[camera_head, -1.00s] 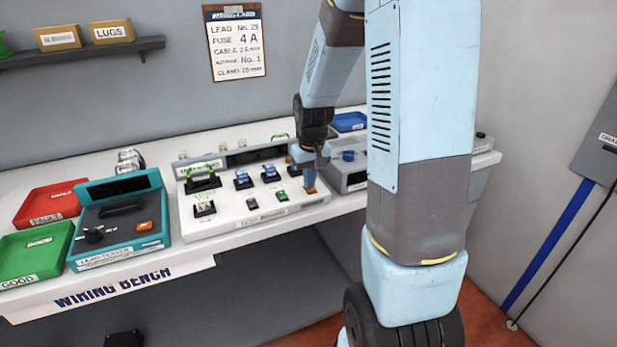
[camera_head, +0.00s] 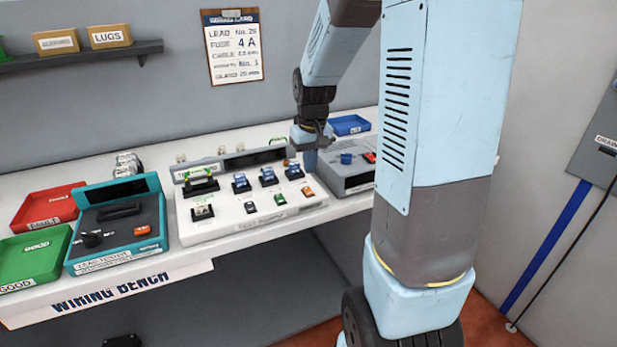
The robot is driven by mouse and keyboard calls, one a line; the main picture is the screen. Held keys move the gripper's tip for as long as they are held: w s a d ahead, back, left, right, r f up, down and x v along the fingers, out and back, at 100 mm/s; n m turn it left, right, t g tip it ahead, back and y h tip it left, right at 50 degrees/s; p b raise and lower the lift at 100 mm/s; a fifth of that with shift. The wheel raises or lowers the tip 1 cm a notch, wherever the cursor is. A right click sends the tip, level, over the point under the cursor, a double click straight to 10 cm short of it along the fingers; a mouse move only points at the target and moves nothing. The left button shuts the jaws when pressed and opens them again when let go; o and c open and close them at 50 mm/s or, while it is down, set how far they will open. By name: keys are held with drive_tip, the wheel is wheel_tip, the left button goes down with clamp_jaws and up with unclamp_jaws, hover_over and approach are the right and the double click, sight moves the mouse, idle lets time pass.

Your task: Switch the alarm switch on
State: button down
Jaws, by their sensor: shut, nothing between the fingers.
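The white panel (camera_head: 228,228) on the bench carries a front row of three small rockers: a dark one (camera_head: 250,207), a green one (camera_head: 279,199) and an orange one (camera_head: 307,191). Their labels are too small to read, so I cannot tell which is the alarm switch or whether it is on. My gripper (camera_head: 310,166) is shut and empty. It points down above the panel's right end, behind and above the orange rocker and apart from it.
Blue and black blocks (camera_head: 268,177) sit behind the rockers. A grey unit (camera_head: 345,181) with a blue knob (camera_head: 346,158) stands just right. A teal tester (camera_head: 118,222), a red tray (camera_head: 48,206) and a green tray (camera_head: 34,258) are on the left.

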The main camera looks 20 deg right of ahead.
wheel_tip(320, 180, up, 7)
hover_over(306, 187)
drive_tip(key=s, duration=0.4)
drive_tip(key=shift+w+r, duration=0.15)
drive_tip(key=shift+r, duration=0.05)
drive_tip(key=shift+w, duration=0.15)
drive_tip(key=shift+w, duration=0.6)
drive_tip(key=shift+f, duration=0.15)
drive_tip(key=f, duration=0.4)
drive_tip(key=w+f, duration=0.1)
drive_tip(key=f, duration=0.8)
drive_tip(key=shift+w+f, duration=0.35)
